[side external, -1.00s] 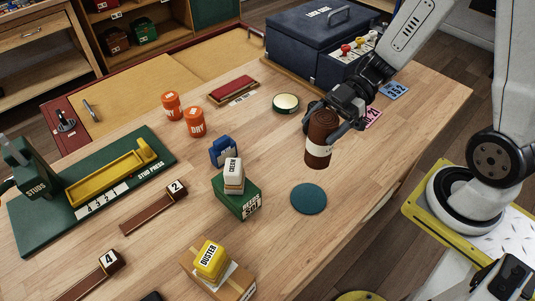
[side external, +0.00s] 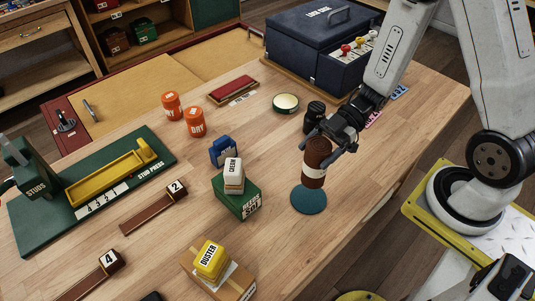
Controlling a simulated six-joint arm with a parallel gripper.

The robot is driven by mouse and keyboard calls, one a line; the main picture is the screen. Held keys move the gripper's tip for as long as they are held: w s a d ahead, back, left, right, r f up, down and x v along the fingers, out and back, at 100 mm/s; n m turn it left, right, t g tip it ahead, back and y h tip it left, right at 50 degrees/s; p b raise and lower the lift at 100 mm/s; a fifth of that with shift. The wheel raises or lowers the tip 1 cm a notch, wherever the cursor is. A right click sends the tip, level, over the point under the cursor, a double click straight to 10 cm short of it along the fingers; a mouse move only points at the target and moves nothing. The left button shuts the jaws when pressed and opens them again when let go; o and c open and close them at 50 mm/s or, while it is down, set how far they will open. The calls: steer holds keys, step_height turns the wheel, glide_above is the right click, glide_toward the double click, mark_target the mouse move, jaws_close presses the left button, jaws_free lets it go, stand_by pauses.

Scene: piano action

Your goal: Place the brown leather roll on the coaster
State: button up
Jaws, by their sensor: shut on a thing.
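The brown leather roll (side external: 317,157) has a pale band around it and stands nearly upright. My gripper (side external: 324,146) is shut on its upper part, with a finger on each side. The coaster (side external: 309,199) is a flat teal disc on the wooden table, near its front edge. The roll's lower end is over the back part of the coaster in the picture. I cannot tell whether it touches the coaster or hangs just above it.
A dark bottle (side external: 315,116) stands just behind my gripper. A green box (side external: 237,196) with a white-and-tan block on it is left of the coaster. A round tin (side external: 286,103) and a navy case (side external: 319,45) are farther back. The table right of the coaster is clear.

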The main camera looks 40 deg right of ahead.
mark_target(305, 182)
steer(key=shift+f, duration=2.1)
steer(key=shift+f, duration=1.8)
steer(key=shift+f, duration=0.15)
steer(key=o, duration=1.1)
steer(key=shift+o, duration=0.2)
steer(key=shift+d+r, duration=0.15)
steer(key=shift+r, duration=0.1)
steer(key=v, duration=1.1)
steer(key=shift+d, duration=0.35)
